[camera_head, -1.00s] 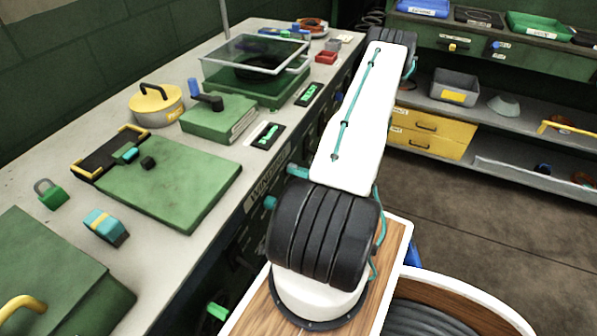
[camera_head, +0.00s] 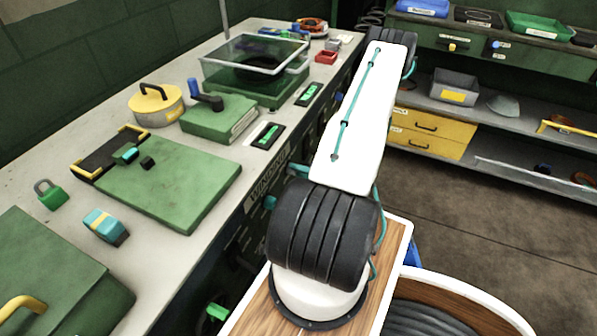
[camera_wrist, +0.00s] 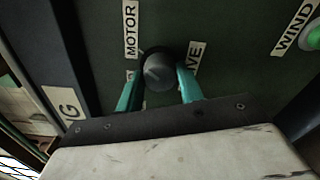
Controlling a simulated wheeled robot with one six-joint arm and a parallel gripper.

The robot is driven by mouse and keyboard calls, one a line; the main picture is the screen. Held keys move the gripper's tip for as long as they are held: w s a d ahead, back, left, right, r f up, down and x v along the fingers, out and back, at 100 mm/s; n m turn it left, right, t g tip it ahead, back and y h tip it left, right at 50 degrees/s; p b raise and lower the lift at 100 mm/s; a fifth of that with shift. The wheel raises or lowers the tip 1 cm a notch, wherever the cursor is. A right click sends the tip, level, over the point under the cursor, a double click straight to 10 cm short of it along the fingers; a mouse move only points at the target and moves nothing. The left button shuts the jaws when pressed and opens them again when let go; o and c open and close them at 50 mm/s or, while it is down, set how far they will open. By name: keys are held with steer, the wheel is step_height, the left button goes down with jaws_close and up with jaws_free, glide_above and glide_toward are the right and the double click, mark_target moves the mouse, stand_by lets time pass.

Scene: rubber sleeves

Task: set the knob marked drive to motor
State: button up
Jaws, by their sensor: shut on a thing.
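The knob (camera_wrist: 158,72), grey and round on a dark base, sits on a dark green panel in the wrist view. A MOTOR label (camera_wrist: 131,30) is above and left of it. A label ending in IVE (camera_wrist: 193,62), partly covered by a finger, is at its right. My gripper (camera_wrist: 159,88) has its two teal fingers on either side of the knob, shut on it. I cannot tell which way the knob points. In the head view my arm hides the gripper and the knob.
The bench (camera_head: 65,155) carries a lidded clear box (camera_head: 255,55), a yellow pot (camera_head: 156,104) and green cases. Shelves stand at the right, with open floor before them.

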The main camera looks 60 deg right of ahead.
stand_by(0.4)
steer(key=o, duration=1)
steer(key=s, duration=0.7)
steer(key=shift+s+d, duration=0.35)
steer(key=shift+s, duration=0.05)
